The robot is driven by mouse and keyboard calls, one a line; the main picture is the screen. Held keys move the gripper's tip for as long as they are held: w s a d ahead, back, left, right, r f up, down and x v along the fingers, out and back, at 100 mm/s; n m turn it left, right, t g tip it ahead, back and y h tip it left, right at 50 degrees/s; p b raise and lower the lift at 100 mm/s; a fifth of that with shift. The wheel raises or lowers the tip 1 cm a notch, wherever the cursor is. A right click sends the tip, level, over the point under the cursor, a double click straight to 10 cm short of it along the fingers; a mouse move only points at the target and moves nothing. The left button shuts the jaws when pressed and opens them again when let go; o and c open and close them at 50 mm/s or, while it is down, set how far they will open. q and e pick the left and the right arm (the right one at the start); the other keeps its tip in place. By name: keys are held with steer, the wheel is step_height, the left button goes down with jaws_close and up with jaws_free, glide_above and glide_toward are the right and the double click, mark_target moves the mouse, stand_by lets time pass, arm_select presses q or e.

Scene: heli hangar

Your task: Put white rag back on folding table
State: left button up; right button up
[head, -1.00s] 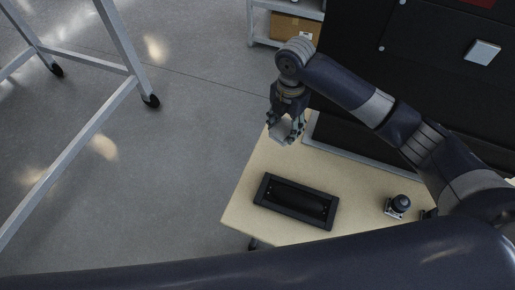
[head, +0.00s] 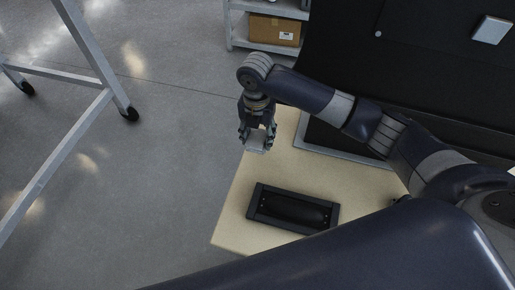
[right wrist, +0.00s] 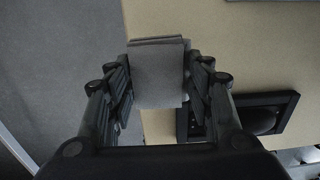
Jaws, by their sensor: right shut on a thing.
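My right gripper (head: 257,141) is shut on the white rag (head: 257,145), a small pale folded piece. In the right wrist view the rag (right wrist: 158,75) sits between the two fingers of the gripper (right wrist: 160,85) and looks light grey. The folding table (head: 232,222) has a pale tan top. The gripper holds the rag over or just beside the table's left edge; the height above the top is hard to tell. The table top also shows in the right wrist view (right wrist: 225,50). My left gripper is not in view.
A black tray-like holder (head: 254,213) with a dark rounded piece lies on the table's near part. A black panel (head: 345,70) stands behind the table. A shelf with a cardboard box (head: 272,30) is at the back. A wheeled metal frame (head: 85,125) stands left on the floor.

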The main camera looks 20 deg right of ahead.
mark_target(258, 156)
step_height(258, 156, down, 7)
steer(key=shift+f, duration=0.15)
steer(key=shift+f, duration=0.1)
stand_by(0.3)
steer(key=o, duration=1)
steer(key=shift+o, duration=0.2)
step_height(258, 156, up, 12)
steer(key=shift+a+r, duration=0.15)
